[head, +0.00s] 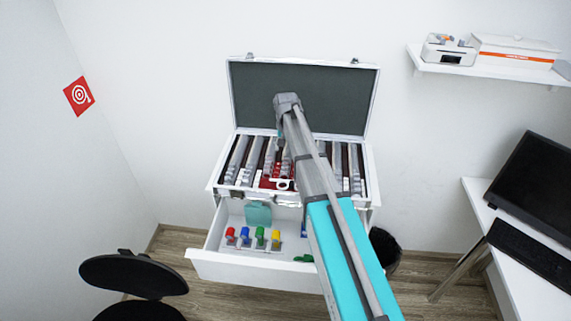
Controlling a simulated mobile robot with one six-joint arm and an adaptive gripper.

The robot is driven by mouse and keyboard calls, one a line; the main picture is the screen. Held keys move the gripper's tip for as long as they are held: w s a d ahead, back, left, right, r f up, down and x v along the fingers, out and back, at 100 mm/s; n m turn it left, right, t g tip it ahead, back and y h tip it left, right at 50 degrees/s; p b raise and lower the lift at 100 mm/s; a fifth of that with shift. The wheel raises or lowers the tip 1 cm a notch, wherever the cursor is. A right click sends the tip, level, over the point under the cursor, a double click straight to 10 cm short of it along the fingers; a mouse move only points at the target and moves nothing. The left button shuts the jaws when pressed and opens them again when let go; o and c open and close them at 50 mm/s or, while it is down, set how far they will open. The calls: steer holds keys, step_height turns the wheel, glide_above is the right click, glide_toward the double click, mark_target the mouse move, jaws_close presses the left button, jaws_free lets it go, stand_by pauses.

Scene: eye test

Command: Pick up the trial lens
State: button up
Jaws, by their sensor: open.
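An open trial lens case (215,187) stands on a white drawer cabinet, its dark-lined lid raised. Grey slotted rows of lenses (247,160) fill it, with some red-rimmed ones near the middle. A small white ring-shaped piece with a tab, perhaps a trial lens (284,184), shows at the front middle of the case, over a red patch. My arm reaches in from the lower right, over the case. My gripper (281,137) is open, above the case's middle, and mostly hidden by my arm. I see nothing held, and its distance to the lenses is unclear.
The drawer (255,270) below is pulled out, holding red, blue, green and yellow items. A black chair (133,274) stands at lower left. A desk with a monitor (535,190) is at right, a bin (385,250) behind my arm. A wall shelf (480,68) is upper right.

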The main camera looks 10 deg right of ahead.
steer(key=shift+f, duration=0.15)
steer(key=shift+w+f+b, duration=0.2)
steer(key=shift+f+b, duration=2.25)
steer(key=shift+b, duration=0.2)
steer(key=shift+d, duration=0.1)
steer(key=c, duration=0.8)
